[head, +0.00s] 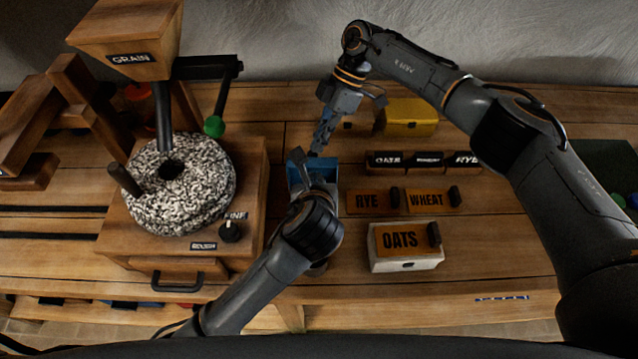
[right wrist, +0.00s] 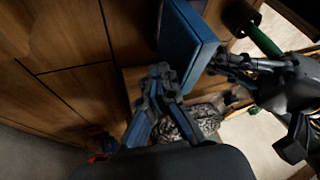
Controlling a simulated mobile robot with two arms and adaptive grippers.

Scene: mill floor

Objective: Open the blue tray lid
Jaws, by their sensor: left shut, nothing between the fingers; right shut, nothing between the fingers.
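The blue tray (head: 297,176) stands on the bench right of the mill, partly hidden by my left arm. Its blue panels also show at the top of the right wrist view (right wrist: 187,38); I cannot tell how its lid sits. My left gripper (head: 322,186) is shut and empty, low at the tray's near side and mostly hidden by its own wrist. In the right wrist view the left gripper (right wrist: 217,66) is close beside the tray edge; contact is unclear. My right gripper (head: 317,151) is shut and empty, pointing down just behind the tray.
The wooden mill with its round speckled stone (head: 205,205) stands at left, its green-knobbed crank (head: 214,126) reaching towards the tray. Right of the tray lie the RYE (head: 368,201) and WHEAT plates (head: 426,200) and the OATS box (head: 407,262). A yellow bin (head: 412,112) stands behind.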

